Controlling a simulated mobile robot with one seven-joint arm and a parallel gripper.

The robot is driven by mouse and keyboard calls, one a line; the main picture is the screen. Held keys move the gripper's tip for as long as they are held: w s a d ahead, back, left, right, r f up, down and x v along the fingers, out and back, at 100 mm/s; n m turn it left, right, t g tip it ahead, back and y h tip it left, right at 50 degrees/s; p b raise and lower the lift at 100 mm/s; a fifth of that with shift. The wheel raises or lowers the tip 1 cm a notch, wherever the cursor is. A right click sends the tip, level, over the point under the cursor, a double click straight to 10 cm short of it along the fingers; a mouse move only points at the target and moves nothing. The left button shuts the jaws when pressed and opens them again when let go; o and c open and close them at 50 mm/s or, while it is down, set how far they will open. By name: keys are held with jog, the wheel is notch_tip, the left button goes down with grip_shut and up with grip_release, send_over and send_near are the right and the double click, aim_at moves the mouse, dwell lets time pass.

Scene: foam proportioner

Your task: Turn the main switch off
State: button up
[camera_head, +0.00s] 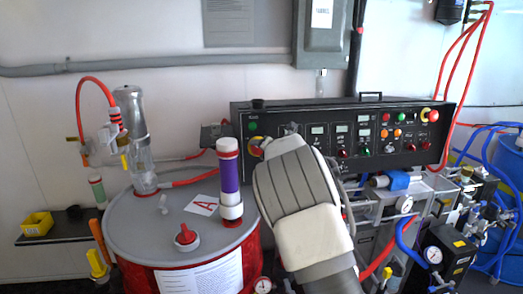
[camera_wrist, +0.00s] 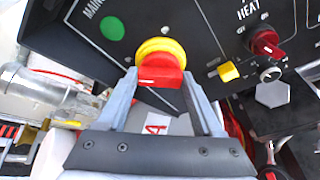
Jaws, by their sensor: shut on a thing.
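The main switch is a red rotary knob (camera_wrist: 160,72) on a round yellow base, below a panel label that starts with "MAIN". In the wrist view my gripper (camera_wrist: 159,82) has one finger on each side of the red knob, shut on it. In the head view the switch (camera_head: 254,148) shows at the left end of the black control panel (camera_head: 285,112), partly hidden by my arm. My gripper's fingertips are mostly hidden there.
A green light (camera_wrist: 111,28) sits up and left of the switch. A red drum with a grey lid (camera_head: 135,222) and a purple cylinder (camera_head: 229,172) stand left of my arm.

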jog(key=shift+r, duration=0.1)
dwell(0.3)
jog(key=o, duration=1.4)
jog(key=shift+c, duration=0.2)
jog(key=b+v, duration=0.2)
jog(key=v, duration=1.5)
jog(key=shift+s, duration=0.25)
jog(key=shift+d, duration=0.2)
